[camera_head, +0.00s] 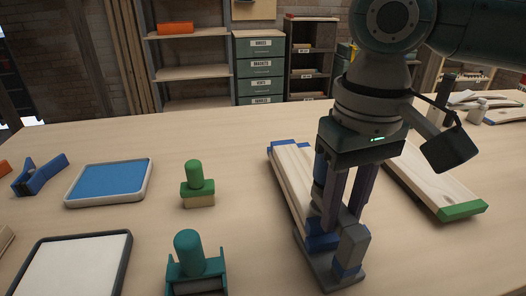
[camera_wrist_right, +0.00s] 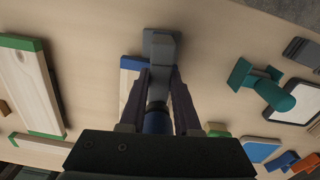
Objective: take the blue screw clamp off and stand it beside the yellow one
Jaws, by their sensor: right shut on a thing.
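My right gripper (camera_head: 341,212) points down over the near end of a pale wooden board (camera_head: 291,180) with blue ends. It is shut on the blue screw clamp, whose blue handle (camera_wrist_right: 157,121) shows between the fingers in the right wrist view. The clamp's grey frame (camera_head: 351,250) with blue parts is at the board's near end, low by the table. The fingers hide much of it, and I cannot tell whether it still grips the board. I see no yellow clamp in either view. My left gripper is not in view.
A teal tool (camera_head: 190,252) and a green-handled block (camera_head: 197,188) stand left of the board. A blue-topped tray (camera_head: 148,187), a white-topped tray (camera_head: 126,250) and a blue tool (camera_head: 40,176) lie farther left. A green-ended board (camera_head: 433,180) lies right.

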